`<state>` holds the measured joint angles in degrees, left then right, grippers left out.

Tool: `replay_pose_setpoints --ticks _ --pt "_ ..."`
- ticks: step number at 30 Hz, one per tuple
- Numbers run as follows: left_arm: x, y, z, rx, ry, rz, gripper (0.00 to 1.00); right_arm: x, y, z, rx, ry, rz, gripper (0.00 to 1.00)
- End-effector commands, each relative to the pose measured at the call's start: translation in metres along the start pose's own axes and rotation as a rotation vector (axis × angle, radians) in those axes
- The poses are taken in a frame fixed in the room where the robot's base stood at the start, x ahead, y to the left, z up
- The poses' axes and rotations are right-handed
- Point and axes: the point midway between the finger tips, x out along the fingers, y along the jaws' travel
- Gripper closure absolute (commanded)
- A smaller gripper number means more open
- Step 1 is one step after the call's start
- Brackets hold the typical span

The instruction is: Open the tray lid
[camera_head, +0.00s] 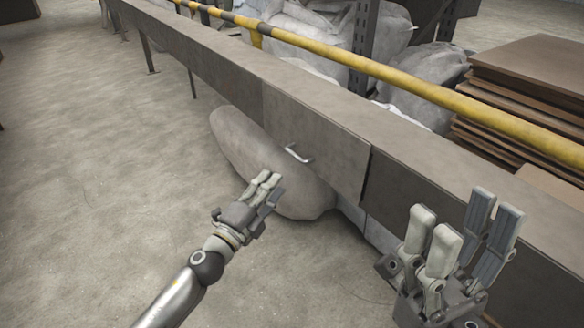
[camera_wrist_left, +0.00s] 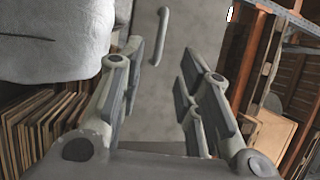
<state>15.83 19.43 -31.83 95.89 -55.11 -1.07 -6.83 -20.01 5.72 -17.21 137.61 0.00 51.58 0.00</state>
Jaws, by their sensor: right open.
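The tray (camera_head: 200,45) is a long grey metal channel running from upper left to lower right. Its lid appears to be the flat grey front panel (camera_head: 335,155) with a small metal bar handle (camera_head: 299,154). The panel hangs flush against the tray's front side. My left gripper (camera_head: 268,182) is in front of and below the handle, apart from it. In the left wrist view, the handle (camera_wrist_left: 161,35) shows beyond the spread fingers of the left gripper (camera_wrist_left: 160,75), which is empty. My right gripper (camera_head: 465,220) is open and empty at the lower right, in front of the tray.
A large grey sack (camera_head: 240,150) lies below the panel, close to my left gripper. A yellow rail (camera_head: 400,75) runs behind the tray. Stacked brown boards (camera_head: 540,65) and more sacks (camera_head: 310,35) are beyond it. The concrete floor (camera_head: 90,180) at left is clear.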

Motion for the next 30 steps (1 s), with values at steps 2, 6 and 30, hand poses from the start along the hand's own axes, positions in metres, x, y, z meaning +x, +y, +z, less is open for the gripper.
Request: replay_pose_setpoints --ticks 2,6,30 --pt "0.007 -0.002 0.0 0.001 0.0 -0.003 0.68 0.0 0.0 0.0 0.0 0.003 -0.001 0.46" --pt "0.026 -0.001 0.0 0.003 -0.001 -0.003 0.68 -0.001 0.0 0.001 -0.001 0.007 -0.003 0.46" --pt "0.105 -0.001 0.001 -0.002 -0.002 0.0 0.68 0.009 -0.001 0.006 -0.009 0.067 -0.032 0.46"
